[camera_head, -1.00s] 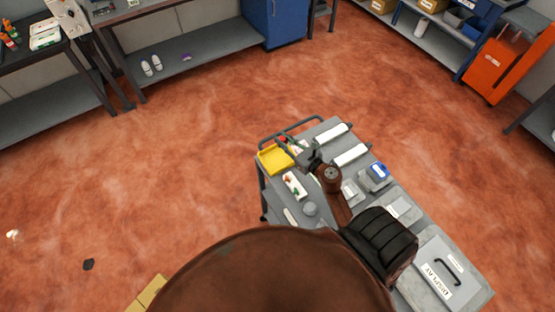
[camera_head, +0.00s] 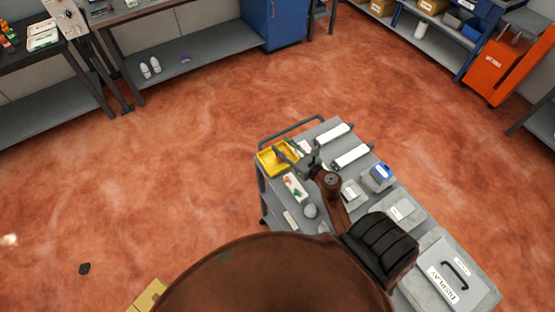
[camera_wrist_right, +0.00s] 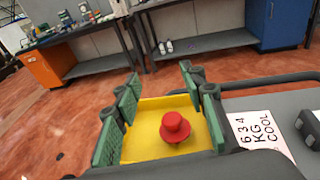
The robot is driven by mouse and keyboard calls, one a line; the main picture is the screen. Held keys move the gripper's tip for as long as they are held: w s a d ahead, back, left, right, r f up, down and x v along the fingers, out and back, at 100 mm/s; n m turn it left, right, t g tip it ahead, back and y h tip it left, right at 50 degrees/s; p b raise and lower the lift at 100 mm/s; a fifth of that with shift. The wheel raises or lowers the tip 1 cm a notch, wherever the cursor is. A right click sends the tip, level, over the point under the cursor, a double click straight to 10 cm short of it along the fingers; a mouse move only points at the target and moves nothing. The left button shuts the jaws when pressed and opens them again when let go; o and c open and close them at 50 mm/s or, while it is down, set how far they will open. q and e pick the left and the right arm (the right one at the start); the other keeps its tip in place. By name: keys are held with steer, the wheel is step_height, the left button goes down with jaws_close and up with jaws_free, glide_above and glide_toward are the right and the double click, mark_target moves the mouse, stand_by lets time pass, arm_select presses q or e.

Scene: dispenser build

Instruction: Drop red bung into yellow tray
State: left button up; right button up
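The yellow tray (camera_head: 265,165) sits at the far left corner of the grey cart. It also shows in the right wrist view (camera_wrist_right: 146,118). The red bung (camera_wrist_right: 174,127) has a round, flanged shape and appears inside the tray, apart from the finger pads. It is only a small red spot in the head view (camera_head: 278,155). My right gripper (camera_wrist_right: 160,92) is open, with its green pads spread wide on both sides of the bung. In the head view the right gripper (camera_head: 284,153) is over the tray. My left gripper is not in view.
On the cart (camera_head: 335,123) are white cylinders (camera_head: 352,155), a white tray with small coloured parts (camera_head: 295,187), a blue-topped box (camera_head: 378,176) and a case marked DISPLAY (camera_head: 450,280). A dark rail runs along the cart's far edge. Open floor lies left of the cart.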

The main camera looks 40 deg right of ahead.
steer(key=s+r, duration=0.1)
steer(key=s, duration=1.1)
steer(key=shift+d+r, duration=0.25)
steer(key=shift+r, duration=0.15)
steer(key=shift+w, duration=0.15)
steer(key=w, duration=0.3)
steer(key=w+f, duration=0.1)
steer(key=w, duration=0.7)
steer(key=shift+a+f, duration=0.25)
steer(key=shift+f, duration=0.05)
steer(key=r+p, duration=0.2)
steer(key=shift+w+r, duration=0.35)
steer(key=shift+r, duration=0.05)
steer(key=shift+r+p, duration=0.7)
steer(key=shift+p, duration=0.05)
